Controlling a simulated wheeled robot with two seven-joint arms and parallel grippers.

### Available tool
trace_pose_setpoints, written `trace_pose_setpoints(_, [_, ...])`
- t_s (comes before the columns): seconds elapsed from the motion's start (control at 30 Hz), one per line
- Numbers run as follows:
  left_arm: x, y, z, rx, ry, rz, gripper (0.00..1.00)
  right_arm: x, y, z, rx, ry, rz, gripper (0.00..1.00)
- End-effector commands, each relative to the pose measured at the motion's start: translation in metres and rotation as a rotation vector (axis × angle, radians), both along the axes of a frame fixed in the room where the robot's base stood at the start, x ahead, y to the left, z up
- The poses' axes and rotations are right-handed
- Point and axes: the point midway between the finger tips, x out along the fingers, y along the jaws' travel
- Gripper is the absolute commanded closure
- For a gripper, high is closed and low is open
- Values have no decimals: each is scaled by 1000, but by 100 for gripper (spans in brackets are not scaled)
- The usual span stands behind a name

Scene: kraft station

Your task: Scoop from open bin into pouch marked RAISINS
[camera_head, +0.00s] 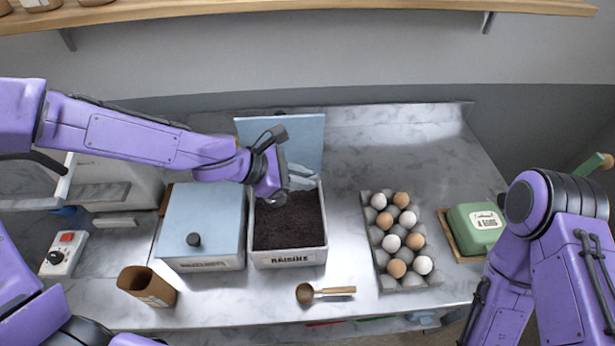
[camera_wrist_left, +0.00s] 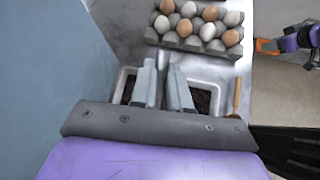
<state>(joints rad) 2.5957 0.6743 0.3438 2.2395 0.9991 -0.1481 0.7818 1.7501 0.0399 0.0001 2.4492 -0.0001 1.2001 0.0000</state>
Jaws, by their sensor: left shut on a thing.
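The open bin (camera_head: 291,259) is white, labelled RAISINS, and full of dark, fine contents (camera_head: 290,222). Its blue lid (camera_head: 282,132) stands raised at the back. My left gripper (camera_head: 300,178) is over the bin's back part, in front of the lid. In the left wrist view its fingers (camera_wrist_left: 163,88) are shut on a narrow grey thing (camera_wrist_left: 165,68), mostly hidden between them; I cannot tell what it is. A scoop (camera_head: 325,292) with a wooden handle lies on the counter in front of the bin. A brown pouch (camera_head: 150,287) stands at front left, its label unreadable. My right gripper is out of view.
A closed bin with a blue lid (camera_head: 202,215) stands left of the open one. An egg carton (camera_head: 384,262) and a green butter dish (camera_head: 470,237) are to the right. A switch box (camera_head: 62,256) is at far left. A shelf (camera_head: 300,8) runs above.

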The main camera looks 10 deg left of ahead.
Motion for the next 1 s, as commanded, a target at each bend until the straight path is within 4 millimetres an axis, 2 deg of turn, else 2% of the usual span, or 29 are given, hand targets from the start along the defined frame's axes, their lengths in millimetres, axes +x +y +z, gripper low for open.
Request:
trace_pose_setpoints(0.1, [-2, 5, -1, -99, -20, 6, 100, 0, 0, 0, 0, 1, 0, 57])
trace_pose_setpoints(0.33, [-2, 5, -32, -89, -24, 1, 100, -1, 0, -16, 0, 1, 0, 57])
trace_pose_setpoints(0.4, [-2, 5, -43, -87, -28, 0, 100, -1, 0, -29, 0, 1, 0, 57])
trace_pose_setpoints(1.0, [-3, 5, -111, -87, -27, 0, 100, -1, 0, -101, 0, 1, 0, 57])
